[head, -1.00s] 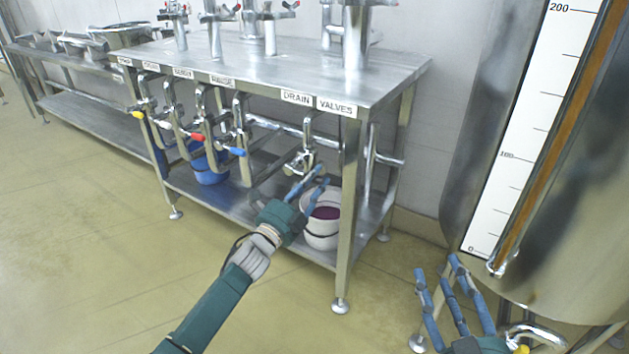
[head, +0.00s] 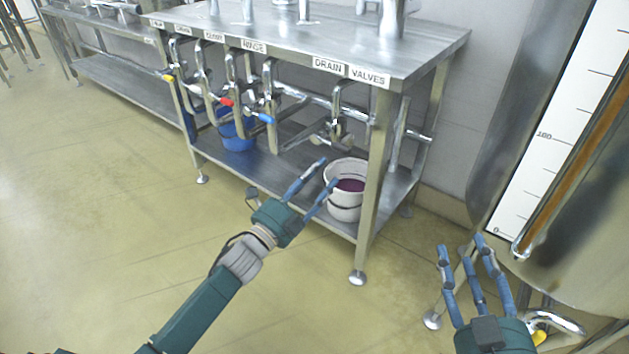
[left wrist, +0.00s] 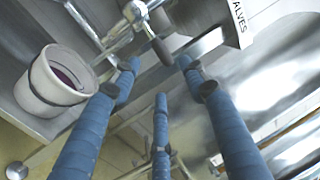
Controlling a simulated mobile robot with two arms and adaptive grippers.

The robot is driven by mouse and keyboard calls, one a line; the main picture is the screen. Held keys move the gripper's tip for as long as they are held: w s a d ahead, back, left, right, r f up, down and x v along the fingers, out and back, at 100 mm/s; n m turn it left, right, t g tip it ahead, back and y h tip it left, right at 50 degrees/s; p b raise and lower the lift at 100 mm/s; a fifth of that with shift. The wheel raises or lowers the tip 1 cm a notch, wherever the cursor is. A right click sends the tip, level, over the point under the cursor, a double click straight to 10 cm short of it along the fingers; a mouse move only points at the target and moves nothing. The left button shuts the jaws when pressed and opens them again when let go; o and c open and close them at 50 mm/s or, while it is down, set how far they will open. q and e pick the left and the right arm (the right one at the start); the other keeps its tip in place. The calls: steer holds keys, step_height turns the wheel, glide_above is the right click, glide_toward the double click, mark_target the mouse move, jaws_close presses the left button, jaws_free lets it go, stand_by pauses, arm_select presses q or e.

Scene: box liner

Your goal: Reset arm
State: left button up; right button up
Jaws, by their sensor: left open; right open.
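My left gripper (head: 318,184) is open and empty in the head view. It points at the steel table from the front, and its fingers appear close in front of the white bucket (head: 344,207). Its blue fingers (left wrist: 158,85) are spread in the left wrist view, with nothing between them. My right gripper (head: 470,254) is open and empty at the lower right of the head view, in front of the large steel tank. The white bucket holds dark red liquid and also shows in the left wrist view (left wrist: 35,95).
The steel table (head: 420,50) carries pipes and drain valves (head: 336,130) below its labelled edge. A blue bucket (head: 238,143) stands on its lower shelf. A large steel tank (head: 585,240) with a scale fills the right. The floor (head: 90,240) at left is clear.

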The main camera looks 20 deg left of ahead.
arm_select(q)
steer(key=shift+v, duration=0.95)
